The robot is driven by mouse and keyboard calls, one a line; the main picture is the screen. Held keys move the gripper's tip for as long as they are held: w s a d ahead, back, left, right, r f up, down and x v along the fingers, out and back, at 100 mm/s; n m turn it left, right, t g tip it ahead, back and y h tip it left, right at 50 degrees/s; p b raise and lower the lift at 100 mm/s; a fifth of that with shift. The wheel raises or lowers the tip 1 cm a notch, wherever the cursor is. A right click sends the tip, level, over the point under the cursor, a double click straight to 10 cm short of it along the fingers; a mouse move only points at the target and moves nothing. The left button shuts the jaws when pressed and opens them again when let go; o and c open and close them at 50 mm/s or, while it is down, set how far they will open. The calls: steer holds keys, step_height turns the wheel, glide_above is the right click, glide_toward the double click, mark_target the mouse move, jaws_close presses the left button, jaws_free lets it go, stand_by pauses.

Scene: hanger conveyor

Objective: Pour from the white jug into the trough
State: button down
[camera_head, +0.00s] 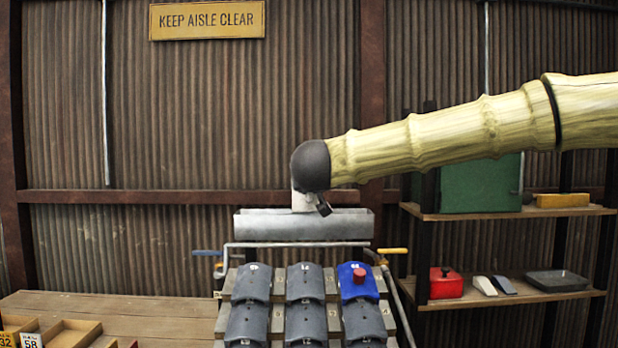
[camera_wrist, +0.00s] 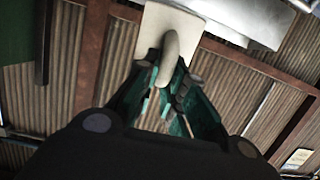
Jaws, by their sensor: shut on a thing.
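The white jug (camera_wrist: 152,28) shows at the top of the wrist view, with its curved handle (camera_wrist: 170,50) between the fingers of my gripper (camera_wrist: 168,82). My gripper is shut on the jug's handle. In the head view only part of the white jug (camera_head: 302,202) shows, below the dark end of my arm, which hides the rest. The trough (camera_head: 300,226) is a grey metal channel running left to right. The jug stands out just above the trough's upper edge in that view; I cannot tell the gap. The jug's contents are not visible.
Below the trough are grey curved pads (camera_head: 305,283) and a blue one (camera_head: 358,281) with a red knob. A blue-handled valve (camera_head: 207,253) and a yellow-handled valve (camera_head: 392,251) flank the pipe. Shelves (camera_head: 510,213) stand right; a wooden bench (camera_head: 120,308) lies left.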

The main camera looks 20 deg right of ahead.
steer(key=shift+w+r+g+p, duration=0.1)
steer(key=shift+r+g+p, duration=0.75)
steer(key=shift+p, duration=1.75)
steer(key=shift+f, duration=0.1)
steer(key=shift+r+g+y+p, duration=0.4)
steer(key=shift+r+g+p, duration=0.15)
steer(key=shift+p, duration=2.65)
steer(key=shift+w+r+g+p, duration=0.2)
steer(key=shift+r+g+p, duration=0.3)
steer(key=shift+p, duration=3)
